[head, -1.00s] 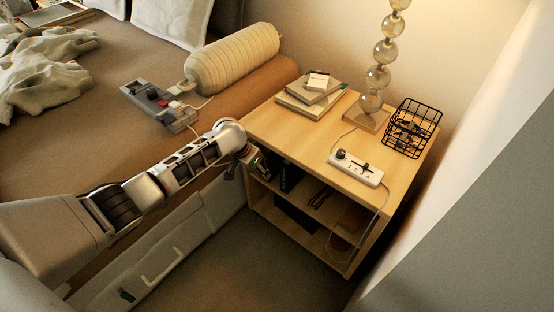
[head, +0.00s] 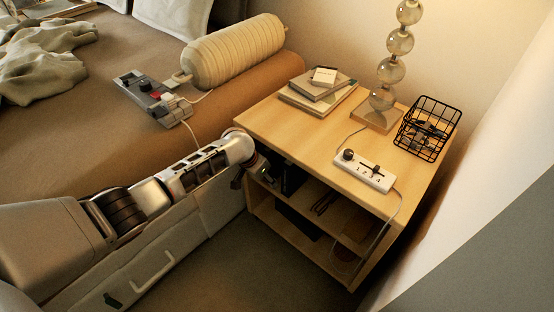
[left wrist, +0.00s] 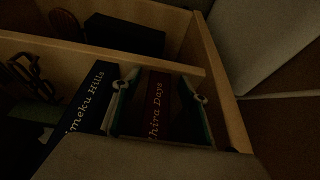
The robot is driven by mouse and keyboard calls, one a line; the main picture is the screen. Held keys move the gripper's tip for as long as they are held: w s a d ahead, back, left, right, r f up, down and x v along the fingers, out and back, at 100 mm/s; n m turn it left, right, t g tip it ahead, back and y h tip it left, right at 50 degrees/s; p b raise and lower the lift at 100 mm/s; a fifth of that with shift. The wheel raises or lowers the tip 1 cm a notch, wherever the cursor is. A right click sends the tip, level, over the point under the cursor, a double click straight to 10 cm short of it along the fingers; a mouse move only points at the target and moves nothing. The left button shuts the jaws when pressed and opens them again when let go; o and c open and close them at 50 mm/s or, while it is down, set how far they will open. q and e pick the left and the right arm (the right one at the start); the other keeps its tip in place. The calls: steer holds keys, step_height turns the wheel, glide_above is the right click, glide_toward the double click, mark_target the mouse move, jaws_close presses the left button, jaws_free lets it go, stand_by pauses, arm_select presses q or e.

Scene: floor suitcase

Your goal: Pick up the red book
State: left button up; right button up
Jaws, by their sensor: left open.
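The dark red book (left wrist: 162,108), lettered "hira Days", stands in the shelf compartment in the left wrist view. My left gripper (left wrist: 161,92) is open, with one finger on each side of this book's spine. I cannot tell whether the fingers touch it. A dark blue book (left wrist: 88,108), lettered "imeku Hills", stands just left of it. In the head view my left gripper (head: 257,172) is at the open front left of the nightstand (head: 300,135), below its top. The red book cannot be made out there. My right gripper is not in view.
Wooden shelf boards (left wrist: 237,115) edge the compartment closely. The nightstand top holds stacked books (head: 318,92), a lamp (head: 383,98), a wire basket (head: 428,128) and a power strip (head: 362,170). The bed (head: 90,110) is on the left.

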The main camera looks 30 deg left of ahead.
arm_select(q)
steer(key=shift+f, duration=0.15)
steer(key=shift+c, duration=0.4)
jaws_close()
